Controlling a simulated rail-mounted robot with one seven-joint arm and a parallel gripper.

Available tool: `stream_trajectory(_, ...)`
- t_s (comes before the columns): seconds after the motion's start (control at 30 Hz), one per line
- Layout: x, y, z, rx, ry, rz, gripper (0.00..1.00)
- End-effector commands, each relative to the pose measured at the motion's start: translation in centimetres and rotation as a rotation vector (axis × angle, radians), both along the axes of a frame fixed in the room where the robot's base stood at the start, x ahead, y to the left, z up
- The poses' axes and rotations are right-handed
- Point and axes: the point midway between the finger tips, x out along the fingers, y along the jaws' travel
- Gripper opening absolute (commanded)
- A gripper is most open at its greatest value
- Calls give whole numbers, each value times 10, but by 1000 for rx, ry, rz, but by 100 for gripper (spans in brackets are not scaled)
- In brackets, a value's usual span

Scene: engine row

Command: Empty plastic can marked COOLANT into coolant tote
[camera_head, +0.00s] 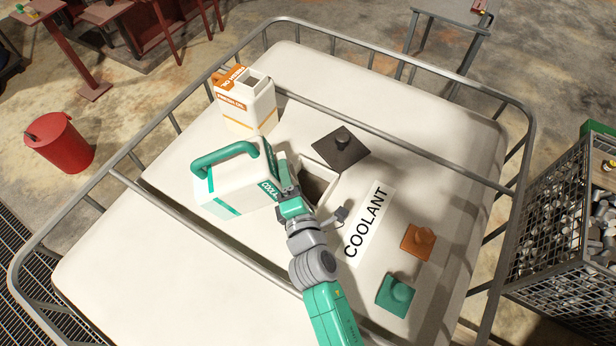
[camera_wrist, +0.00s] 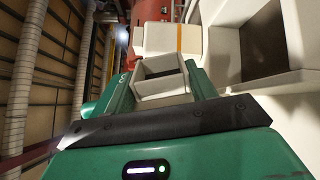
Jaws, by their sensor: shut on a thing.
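In the wrist view a square white mouth (camera_wrist: 162,75) shows between the teal fingers. The coolant tote (camera_head: 420,140) is a large white tank with a "COOLANT" label (camera_head: 367,222). Its square opening (camera_head: 316,181) is uncovered, just right of the can. No liquid is visible.
An orange-and-white can (camera_head: 245,102) stands behind the coolant can. A dark square lid (camera_head: 341,147) lies behind the opening. Orange (camera_head: 418,242) and teal (camera_head: 395,294) knobbed lids lie at the right. A metal rail (camera_head: 400,158) surrounds and crosses the tote. A red bucket (camera_head: 60,142) stands left.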

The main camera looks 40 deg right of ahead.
Motion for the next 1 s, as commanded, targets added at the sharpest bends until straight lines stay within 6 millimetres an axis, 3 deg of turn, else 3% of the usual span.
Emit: stream_trajectory(1.0,-3,-6,3,46,-31,0,0)
